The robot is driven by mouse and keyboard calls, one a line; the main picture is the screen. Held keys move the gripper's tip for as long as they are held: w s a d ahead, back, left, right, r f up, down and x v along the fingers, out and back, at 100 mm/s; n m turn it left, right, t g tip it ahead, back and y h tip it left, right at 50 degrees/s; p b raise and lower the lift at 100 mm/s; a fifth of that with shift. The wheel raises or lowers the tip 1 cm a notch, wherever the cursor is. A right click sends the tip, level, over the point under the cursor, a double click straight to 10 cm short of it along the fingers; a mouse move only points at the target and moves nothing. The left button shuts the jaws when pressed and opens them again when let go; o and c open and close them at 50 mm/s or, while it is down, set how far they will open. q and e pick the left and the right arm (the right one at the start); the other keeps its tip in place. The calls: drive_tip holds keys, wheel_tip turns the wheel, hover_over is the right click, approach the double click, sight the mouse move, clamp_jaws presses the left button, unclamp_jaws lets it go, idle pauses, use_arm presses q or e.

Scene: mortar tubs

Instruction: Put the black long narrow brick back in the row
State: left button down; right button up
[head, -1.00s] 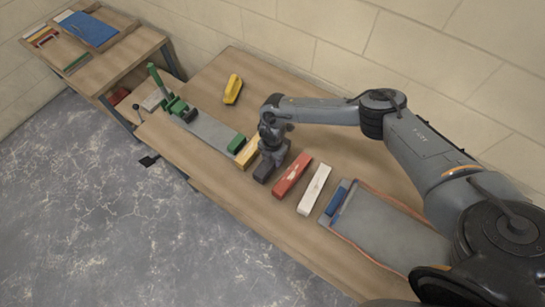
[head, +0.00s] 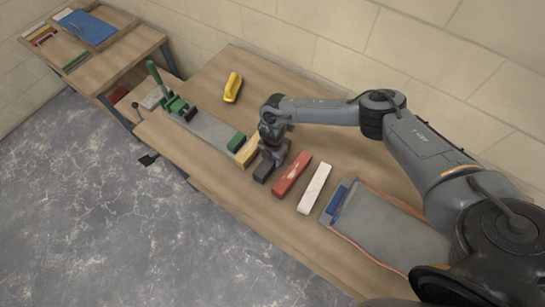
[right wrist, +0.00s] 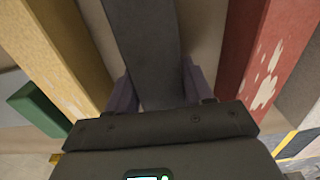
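The black brick (head: 263,171) lies in the row on the table, between a yellow brick (head: 248,150) and a red brick (head: 292,174). My right gripper (head: 270,160) is over it from above. In the right wrist view the brick (right wrist: 145,45) runs between the two fingers (right wrist: 160,95), which sit close against its sides. There is a gap on each side to the yellow brick (right wrist: 65,50) and the red brick (right wrist: 258,50). Whether its underside touches the table is hidden. My left gripper is not in view.
A green block (head: 236,143) and a grey plate with a green lever tool (head: 172,100) are left. A yellow tool (head: 232,88) lies behind, with bare table around it.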

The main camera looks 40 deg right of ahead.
drive_tip(key=o, duration=0.4)
drive_tip(key=shift+w+r, duration=0.1)
drive_tip(key=shift+o, duration=0.6)
